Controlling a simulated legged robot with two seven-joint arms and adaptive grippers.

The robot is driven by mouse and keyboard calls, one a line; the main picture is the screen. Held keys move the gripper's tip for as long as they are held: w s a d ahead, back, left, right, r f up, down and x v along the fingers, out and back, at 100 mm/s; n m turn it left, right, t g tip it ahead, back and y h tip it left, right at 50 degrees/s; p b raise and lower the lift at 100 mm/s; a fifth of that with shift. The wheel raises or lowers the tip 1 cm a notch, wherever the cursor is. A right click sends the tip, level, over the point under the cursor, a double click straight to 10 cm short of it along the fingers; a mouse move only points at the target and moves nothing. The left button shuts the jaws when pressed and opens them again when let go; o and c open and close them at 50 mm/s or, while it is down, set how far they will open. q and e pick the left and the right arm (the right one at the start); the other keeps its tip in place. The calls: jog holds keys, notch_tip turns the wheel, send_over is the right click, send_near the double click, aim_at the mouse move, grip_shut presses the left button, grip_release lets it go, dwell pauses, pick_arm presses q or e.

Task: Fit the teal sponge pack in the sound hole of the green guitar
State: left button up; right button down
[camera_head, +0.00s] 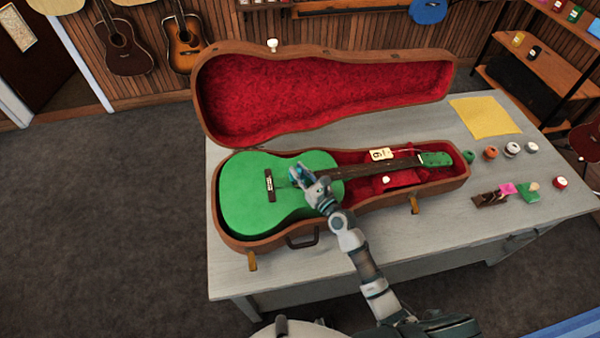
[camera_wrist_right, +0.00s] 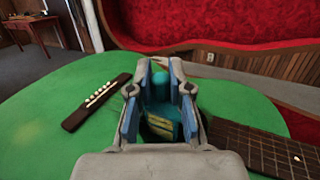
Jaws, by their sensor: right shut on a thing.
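The green guitar (camera_head: 247,196) lies face up in an open brown case with red lining (camera_head: 440,184). My right gripper (camera_head: 302,174) is over the guitar's body, between the bridge (camera_head: 269,185) and the neck. In the right wrist view, my right gripper (camera_wrist_right: 162,100) is shut on the teal sponge pack (camera_wrist_right: 160,92), which has yellow stripes low on its side. The pack is at the dark sound hole (camera_wrist_right: 150,132), which is mostly hidden by the gripper. I cannot tell how deep the pack sits. My left gripper is not in view.
The case lid (camera_head: 310,95) stands open behind the guitar. A yellow cloth (camera_head: 485,117) and several small items lie at the table's right. A white tag (camera_head: 381,154) is by the neck. The grey table (camera_head: 330,275) is clear in front of the case.

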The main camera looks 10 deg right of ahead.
jog(key=f, duration=0.3)
jog(key=shift+s+a+g, duration=0.25)
jog(key=shift+g, duration=0.05)
jog(key=c, duration=0.5)
grip_release()
jog(key=shift+w+r+p, duration=0.25)
jog(key=shift+r+p, duration=0.45)
jog(key=shift+p, duration=0.2)
jog(key=shift+w+r+p, duration=0.2)
jog(key=shift+r+p, duration=0.5)
jog(key=shift+p, duration=0.15)
jog(key=shift+d+r+p, duration=0.15)
jog(key=shift+r+p, duration=1.4)
jog(key=shift+r, duration=0.25)
